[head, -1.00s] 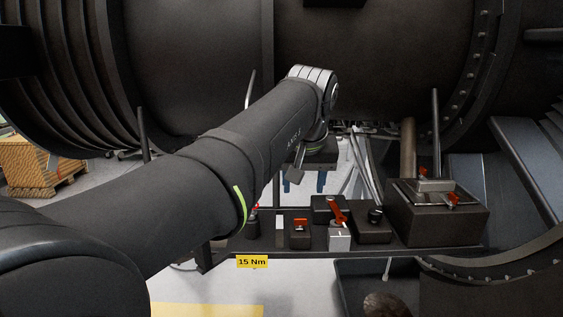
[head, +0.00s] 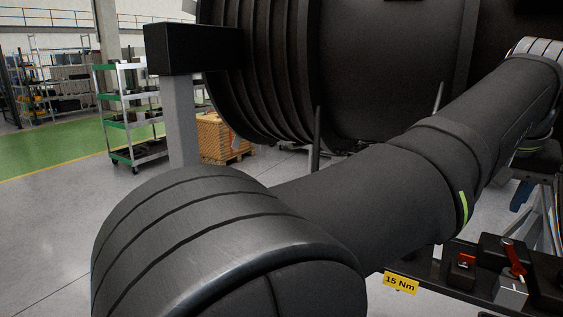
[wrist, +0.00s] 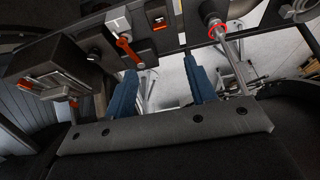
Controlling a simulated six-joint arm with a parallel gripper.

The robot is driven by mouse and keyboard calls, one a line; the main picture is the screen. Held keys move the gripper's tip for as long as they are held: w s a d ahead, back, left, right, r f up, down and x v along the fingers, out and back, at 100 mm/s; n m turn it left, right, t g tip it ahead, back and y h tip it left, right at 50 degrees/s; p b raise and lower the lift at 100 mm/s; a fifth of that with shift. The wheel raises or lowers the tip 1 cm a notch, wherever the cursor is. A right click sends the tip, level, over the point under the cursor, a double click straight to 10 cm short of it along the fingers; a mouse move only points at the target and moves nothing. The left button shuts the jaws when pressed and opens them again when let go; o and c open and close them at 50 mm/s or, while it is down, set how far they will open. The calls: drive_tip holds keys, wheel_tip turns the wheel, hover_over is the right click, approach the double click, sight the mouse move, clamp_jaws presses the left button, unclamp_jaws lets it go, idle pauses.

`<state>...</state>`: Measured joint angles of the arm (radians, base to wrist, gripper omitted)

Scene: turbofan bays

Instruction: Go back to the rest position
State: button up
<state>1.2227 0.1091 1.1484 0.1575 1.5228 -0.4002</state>
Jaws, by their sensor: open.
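My gripper (wrist: 161,76) shows in the wrist view with its two blue fingers spread apart and nothing between them. In the head view my arm reaches from the lower left to the right edge, and only part of the gripper shows there, below the wrist. The gripper hangs over open space beside the tool shelf (head: 430,283), clear of the items on it.
The shelf carries a red-handled tool (head: 512,258), also in the wrist view (wrist: 128,50), and a yellow 15 Nm label (head: 401,284). A red-ringed rod (wrist: 218,30) stands near the right finger. A large dark engine casing (head: 385,80) rises behind my arm. A wooden crate (head: 222,137) and trolley (head: 130,110) stand left.

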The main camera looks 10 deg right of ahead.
sight(468, 254)
drive_tip(key=x, duration=1.7)
drive_tip(key=shift+f, duration=0.25)
drive_tip(key=shift+f, duration=0.1)
drive_tip(key=shift+n+y, duration=0.4)
drive_tip(key=shift+n, duration=0.7)
drive_tip(key=s+v, duration=0.1)
drive_tip(key=v, duration=1.6)
drive_tip(key=w+a+f+m+t+y, duration=0.1)
drive_tip(key=w+a+f+t+y, duration=0.1)
drive_tip(key=w+a+f+t, duration=0.4)
drive_tip(key=shift+w+a+f+m+t, duration=0.4)
drive_tip(key=shift+w+a+t, duration=0.15)
drive_tip(key=shift+a+t, duration=0.35)
drive_tip(key=shift+o, duration=0.2)
